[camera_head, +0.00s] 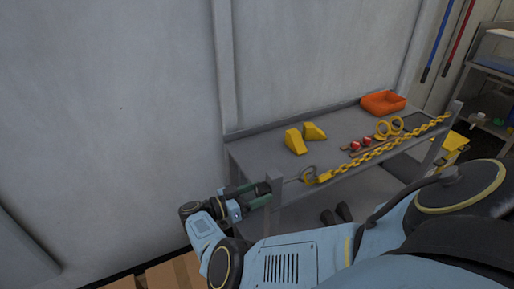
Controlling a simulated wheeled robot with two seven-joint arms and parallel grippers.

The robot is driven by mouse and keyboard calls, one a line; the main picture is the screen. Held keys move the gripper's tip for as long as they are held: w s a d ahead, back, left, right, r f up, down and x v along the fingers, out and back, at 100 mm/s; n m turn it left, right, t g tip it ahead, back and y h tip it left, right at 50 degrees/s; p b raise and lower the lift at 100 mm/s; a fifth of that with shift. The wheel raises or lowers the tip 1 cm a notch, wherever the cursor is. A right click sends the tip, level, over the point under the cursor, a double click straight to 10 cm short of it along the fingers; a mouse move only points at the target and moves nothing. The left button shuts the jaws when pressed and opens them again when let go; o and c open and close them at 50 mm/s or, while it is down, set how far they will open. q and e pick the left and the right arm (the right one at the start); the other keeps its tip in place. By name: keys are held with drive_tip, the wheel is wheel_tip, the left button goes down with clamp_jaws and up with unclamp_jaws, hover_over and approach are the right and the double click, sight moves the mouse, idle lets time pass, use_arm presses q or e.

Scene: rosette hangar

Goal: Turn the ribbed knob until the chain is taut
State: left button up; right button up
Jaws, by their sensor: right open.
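The yellow chain (385,147) runs along the front of a grey bench between two posts. It looks nearly straight, and I cannot tell whether any slack is left. Its near end meets a yellow hook (323,177) by a grey ring, with a thin rod leading to the near post (275,190). My right gripper (260,193), with green fingers, is open at the outer left side of this post. A small dark piece between the fingers may be the ribbed knob (262,188); its ribs are too small to make out. My left gripper is not in view.
On the grey bench (245,152) lie two yellow wedges (295,141), red-and-white items (362,143), yellow rings (389,127) and an orange tray (383,103). A grey wall stands behind. Shelving (490,75) is at the right.

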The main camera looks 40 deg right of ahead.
drive_tip(key=n+p, duration=0.1)
drive_tip(key=n, duration=0.3)
drive_tip(key=shift+n, duration=0.3)
drive_tip(key=n+p, duration=0.1)
drive_tip(key=n, duration=1.6)
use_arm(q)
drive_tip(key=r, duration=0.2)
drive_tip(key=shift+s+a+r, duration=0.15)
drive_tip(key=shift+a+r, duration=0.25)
